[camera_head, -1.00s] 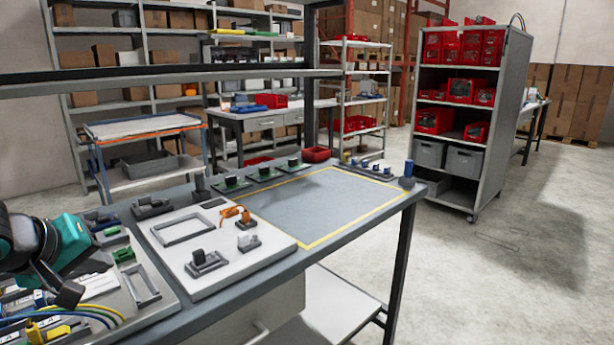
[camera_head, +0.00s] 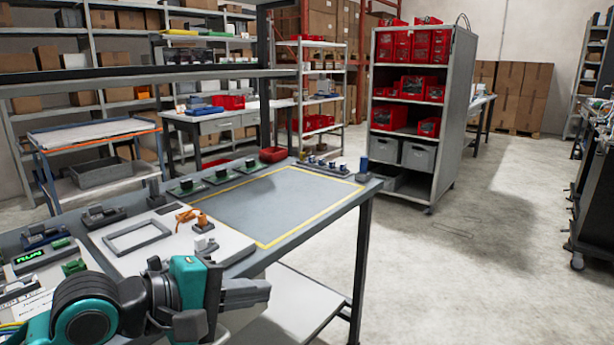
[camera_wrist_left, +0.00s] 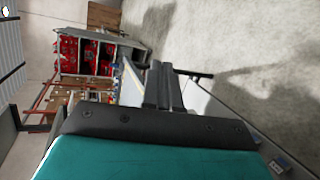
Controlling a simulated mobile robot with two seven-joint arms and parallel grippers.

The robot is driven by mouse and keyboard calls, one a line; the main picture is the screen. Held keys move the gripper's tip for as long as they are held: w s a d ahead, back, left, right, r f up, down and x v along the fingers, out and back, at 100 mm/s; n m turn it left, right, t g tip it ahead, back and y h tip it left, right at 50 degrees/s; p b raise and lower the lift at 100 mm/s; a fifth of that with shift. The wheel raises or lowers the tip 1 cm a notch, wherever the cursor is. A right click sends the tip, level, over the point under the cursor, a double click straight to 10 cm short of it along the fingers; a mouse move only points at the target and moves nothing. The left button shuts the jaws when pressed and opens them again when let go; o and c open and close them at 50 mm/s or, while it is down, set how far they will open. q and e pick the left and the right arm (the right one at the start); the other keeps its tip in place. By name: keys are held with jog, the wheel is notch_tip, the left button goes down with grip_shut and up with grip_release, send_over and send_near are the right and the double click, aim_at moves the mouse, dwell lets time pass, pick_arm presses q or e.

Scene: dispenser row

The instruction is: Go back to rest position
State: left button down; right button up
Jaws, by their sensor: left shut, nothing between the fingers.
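My left gripper (camera_head: 260,291) is at the lower middle of the head view, by the front edge of the workbench (camera_head: 365,187). It points right. In the left wrist view its two dark fingers (camera_wrist_left: 165,86) lie together, shut with nothing between them. My teal and dark left arm comes in from the bottom left and hides part of the white board (camera_head: 95,237) on the bench. My right gripper is not in view.
A blue-grey mat area with a yellow border (camera_head: 290,205) lies clear on the bench. Small parts and an orange clip (camera_head: 187,215) sit around it. A grey shelf cart with red bins (camera_head: 420,95) stands behind. Open floor (camera_head: 480,260) lies to the right.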

pick_arm(q)
jog(key=a+f+m+t+y, duration=0.15)
jog(key=a+f, duration=0.25)
jog(key=f, duration=0.4)
jog(key=a+f+m+t+y, duration=0.1)
jog(key=a+f+m+y, duration=0.25)
jog(key=f, duration=0.45)
jog(key=s+a+f+m+y, duration=0.4)
jog(key=s+a+f+m, duration=0.85)
jog(key=f, duration=0.35)
jog(key=s+d+r+n+p, duration=0.1)
jog(key=d+n, duration=0.4)
jog(key=d, duration=0.5)
jog(key=shift+r+p, duration=0.25)
jog(key=shift+p, duration=0.1)
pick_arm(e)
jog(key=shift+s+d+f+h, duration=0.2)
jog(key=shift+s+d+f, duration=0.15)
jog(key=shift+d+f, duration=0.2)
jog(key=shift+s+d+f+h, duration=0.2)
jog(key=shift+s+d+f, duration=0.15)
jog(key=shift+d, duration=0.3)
